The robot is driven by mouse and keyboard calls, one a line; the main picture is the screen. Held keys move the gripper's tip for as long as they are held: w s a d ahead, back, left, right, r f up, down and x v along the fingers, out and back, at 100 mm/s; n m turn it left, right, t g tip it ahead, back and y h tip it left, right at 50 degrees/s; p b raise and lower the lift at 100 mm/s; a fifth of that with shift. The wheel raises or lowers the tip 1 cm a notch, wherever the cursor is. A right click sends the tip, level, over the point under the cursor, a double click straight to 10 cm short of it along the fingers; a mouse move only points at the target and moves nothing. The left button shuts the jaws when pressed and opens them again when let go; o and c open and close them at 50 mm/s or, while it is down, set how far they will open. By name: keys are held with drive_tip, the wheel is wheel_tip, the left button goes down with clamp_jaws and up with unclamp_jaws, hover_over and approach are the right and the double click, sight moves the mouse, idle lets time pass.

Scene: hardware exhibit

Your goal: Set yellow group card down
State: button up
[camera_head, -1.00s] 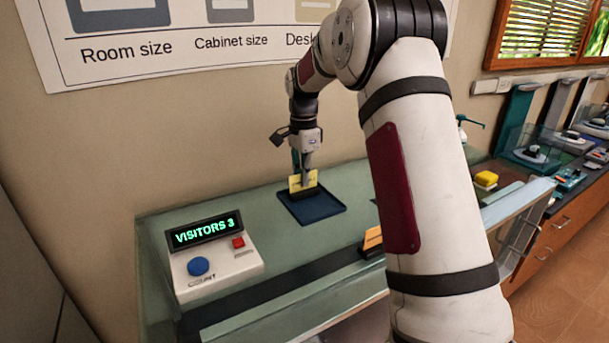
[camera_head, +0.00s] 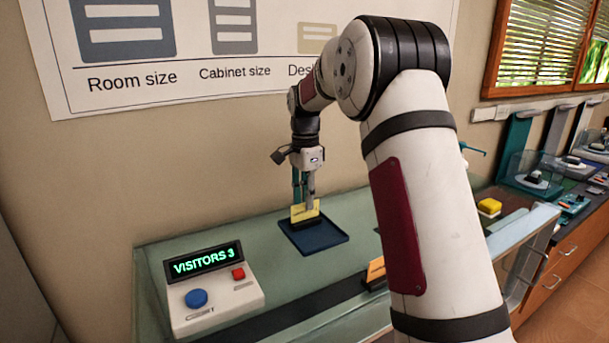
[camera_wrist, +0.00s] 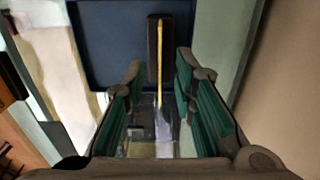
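The yellow group card (camera_head: 304,211) stands upright in a dark base at the back of the dark blue tray (camera_head: 325,240). In the wrist view the card (camera_wrist: 161,55) is a thin yellow edge rising from its dark base (camera_wrist: 152,50), inside the tray (camera_wrist: 105,45). My gripper (camera_head: 305,203) is directly above the card, pointing down. In the wrist view my gripper's (camera_wrist: 158,80) teal finger pads are spread apart, with a gap on both sides of the card. Nothing shows between them in contact.
A counter box (camera_head: 210,290) reading "VISITORS 3", with blue and red buttons, is at the left. An orange card (camera_head: 376,271) in a dark holder is in front, partly behind my arm. A yellow block (camera_head: 489,206) is at the right.

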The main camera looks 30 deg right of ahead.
sight(305, 219)
wheel_tip(305, 219, up, 9)
drive_tip(key=b, duration=0.1)
drive_tip(key=s+a+r+n+t, duration=0.1)
drive_tip(key=s+a+r+n, duration=0.35)
drive_tip(key=s+a, duration=0.2)
drive_tip(key=s+a+f+n+t, duration=0.1)
drive_tip(key=s+a+f+n, duration=0.1)
drive_tip(key=s, duration=0.7)
drive_tip(key=s+a+f+n+t, duration=0.1)
drive_tip(key=s+a+f+n, duration=0.2)
drive_tip(key=s+n, duration=0.4)
drive_tip(key=s+a+f+n+t, duration=0.2)
drive_tip(key=s+a+f+n, duration=0.1)
drive_tip(key=s, duration=0.8)
drive_tip(key=shift+a+n, duration=0.55)
drive_tip(key=shift+n, duration=0.2)
